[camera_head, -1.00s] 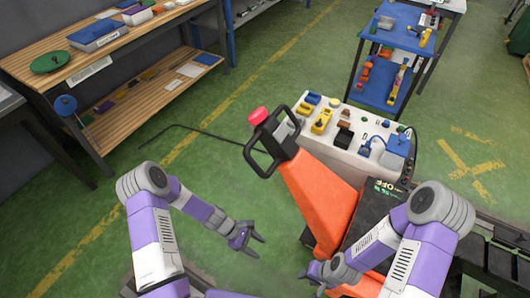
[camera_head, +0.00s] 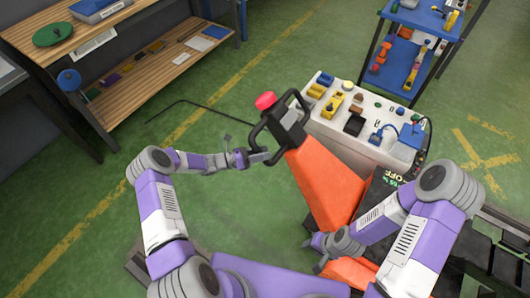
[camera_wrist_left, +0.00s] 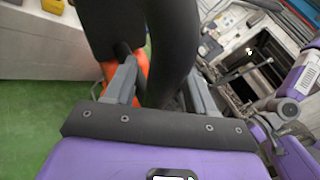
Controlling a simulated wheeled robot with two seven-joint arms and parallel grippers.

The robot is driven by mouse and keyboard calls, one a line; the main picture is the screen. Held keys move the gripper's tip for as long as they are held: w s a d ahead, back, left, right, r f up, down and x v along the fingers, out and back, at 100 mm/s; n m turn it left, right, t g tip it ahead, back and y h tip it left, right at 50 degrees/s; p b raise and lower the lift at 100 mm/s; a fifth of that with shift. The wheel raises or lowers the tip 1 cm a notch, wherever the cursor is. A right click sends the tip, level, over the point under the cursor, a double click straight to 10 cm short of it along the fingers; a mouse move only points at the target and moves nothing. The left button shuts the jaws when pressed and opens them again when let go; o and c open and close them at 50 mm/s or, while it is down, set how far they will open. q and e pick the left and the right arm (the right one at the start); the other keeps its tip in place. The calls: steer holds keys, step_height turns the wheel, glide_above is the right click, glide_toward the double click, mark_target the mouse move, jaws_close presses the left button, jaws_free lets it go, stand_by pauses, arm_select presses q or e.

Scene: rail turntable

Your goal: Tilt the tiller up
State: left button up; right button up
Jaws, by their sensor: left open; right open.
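The tiller (camera_head: 328,178) is a broad orange arm that leans up and left to a black loop handle (camera_head: 258,137) with a red knob (camera_head: 265,100) beside it. My left gripper (camera_head: 262,157) is at the left lower part of the loop. In the left wrist view its open fingers (camera_wrist_left: 160,88) stand on either side of the dark handle bar (camera_wrist_left: 172,40); whether they touch it is not clear. My right gripper (camera_head: 316,254) is open and low, beside the orange base of the tiller, and its fingertips are partly hard to make out.
A white table (camera_head: 366,140) with yellow, blue and black items stands close behind the tiller. A blue shelf cart (camera_head: 397,78) is behind it. A wooden workbench (camera_head: 150,75) is at the left. Green floor (camera_head: 235,210) is open left of the tiller.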

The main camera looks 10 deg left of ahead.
arm_select(q)
steer(key=shift+w+d, duration=0.35)
steer(key=shift+d, duration=0.2)
jaws_close()
steer(key=shift+d+r, duration=0.1)
